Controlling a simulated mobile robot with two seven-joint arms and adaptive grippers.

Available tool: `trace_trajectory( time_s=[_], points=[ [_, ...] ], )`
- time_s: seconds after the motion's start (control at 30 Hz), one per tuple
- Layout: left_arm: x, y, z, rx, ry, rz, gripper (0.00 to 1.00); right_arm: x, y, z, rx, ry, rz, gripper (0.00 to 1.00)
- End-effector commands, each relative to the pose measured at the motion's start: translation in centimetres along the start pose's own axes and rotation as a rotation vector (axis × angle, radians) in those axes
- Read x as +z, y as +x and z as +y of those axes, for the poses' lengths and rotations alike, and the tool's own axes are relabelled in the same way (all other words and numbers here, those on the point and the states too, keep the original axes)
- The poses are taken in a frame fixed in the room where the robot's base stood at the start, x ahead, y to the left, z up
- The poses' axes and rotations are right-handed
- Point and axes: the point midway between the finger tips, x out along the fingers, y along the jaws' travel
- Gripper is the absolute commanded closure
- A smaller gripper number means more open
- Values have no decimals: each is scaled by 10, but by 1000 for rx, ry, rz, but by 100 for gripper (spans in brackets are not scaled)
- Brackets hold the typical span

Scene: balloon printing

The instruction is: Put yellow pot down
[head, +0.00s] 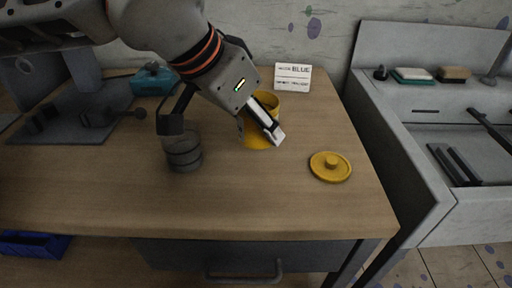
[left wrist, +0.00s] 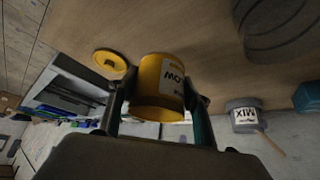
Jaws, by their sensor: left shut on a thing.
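My left gripper (head: 255,115) is shut on the yellow pot (head: 256,136), an open-topped pot over the right part of the wooden table. In the left wrist view the pot (left wrist: 158,88) sits between the two fingers, with a partly visible white label. In the head view a finger and the wrist hide part of it. I cannot tell whether its base touches the tabletop. A yellow lid with a knob (head: 330,167) lies on the table to the right of the pot; it also shows in the left wrist view (left wrist: 110,62). My right gripper is not in view.
A dark ringed cylinder (head: 184,152) stands left of the pot. A grey sink unit (head: 420,165) stands right. The table's front (head: 250,205) is clear. The wrist view shows a MIX pot (left wrist: 245,116).

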Motion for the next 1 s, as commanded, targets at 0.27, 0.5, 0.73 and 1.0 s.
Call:
trace_trajectory(
  time_s=[0.27, 0.5, 0.73, 1.0],
  points=[
    [11, 17, 0, 0, 1, 3, 83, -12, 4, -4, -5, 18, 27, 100],
    [30, 48, 0, 4, -1, -2, 83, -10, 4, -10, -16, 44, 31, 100],
    [30, 48, 0, -2, 1, 4, 83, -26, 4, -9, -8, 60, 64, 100],
    [32, 50, 0, -2, 0, 2, 36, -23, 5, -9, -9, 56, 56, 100]
  ],
)
